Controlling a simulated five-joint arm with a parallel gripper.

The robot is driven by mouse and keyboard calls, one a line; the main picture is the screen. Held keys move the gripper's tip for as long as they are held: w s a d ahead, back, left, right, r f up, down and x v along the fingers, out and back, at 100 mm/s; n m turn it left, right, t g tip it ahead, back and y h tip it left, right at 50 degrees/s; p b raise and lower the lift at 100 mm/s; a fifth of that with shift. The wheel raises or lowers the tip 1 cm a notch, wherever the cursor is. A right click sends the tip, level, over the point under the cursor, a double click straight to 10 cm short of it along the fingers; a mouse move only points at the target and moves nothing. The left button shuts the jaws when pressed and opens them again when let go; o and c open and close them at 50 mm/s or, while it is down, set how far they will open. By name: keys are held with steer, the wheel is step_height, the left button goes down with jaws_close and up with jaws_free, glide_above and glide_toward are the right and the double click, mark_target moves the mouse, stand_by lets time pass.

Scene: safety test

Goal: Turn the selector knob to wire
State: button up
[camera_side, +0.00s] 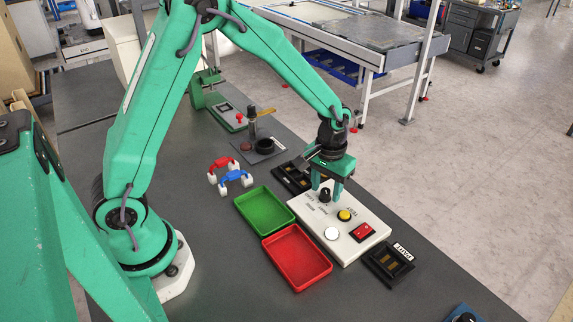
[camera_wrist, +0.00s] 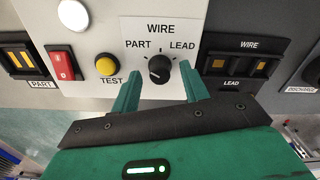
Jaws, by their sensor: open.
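The selector knob (camera_wrist: 160,69) is black and round, on a pale panel (camera_wrist: 208,15). WIRE is printed above it, PART to its upper left and LEAD to its upper right. I cannot tell for sure which label its pointer faces. My gripper (camera_wrist: 159,74) is open, with one green finger on each side of the knob and visible gaps between. In the side view my gripper (camera_side: 327,190) points down over the knob (camera_side: 325,196) at the panel's far left part. Whether the fingertips reach down beside the knob is unclear.
A yellow TEST button (camera_wrist: 106,66), a red rocker switch (camera_wrist: 60,63) and a white button (camera_wrist: 73,13) share the panel. Black blocks marked WIRE/LEAD (camera_wrist: 212,63) and PART (camera_wrist: 18,61) flank it. Green (camera_side: 264,190) and red (camera_side: 277,239) trays lie close by.

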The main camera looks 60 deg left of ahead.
steer(key=shift+f, duration=0.35)
steer(key=shift+c, duration=0.3)
jaws_close()
steer(key=shift+m, duration=0.3)
steer(key=m, duration=1.1)
stand_by(0.5)
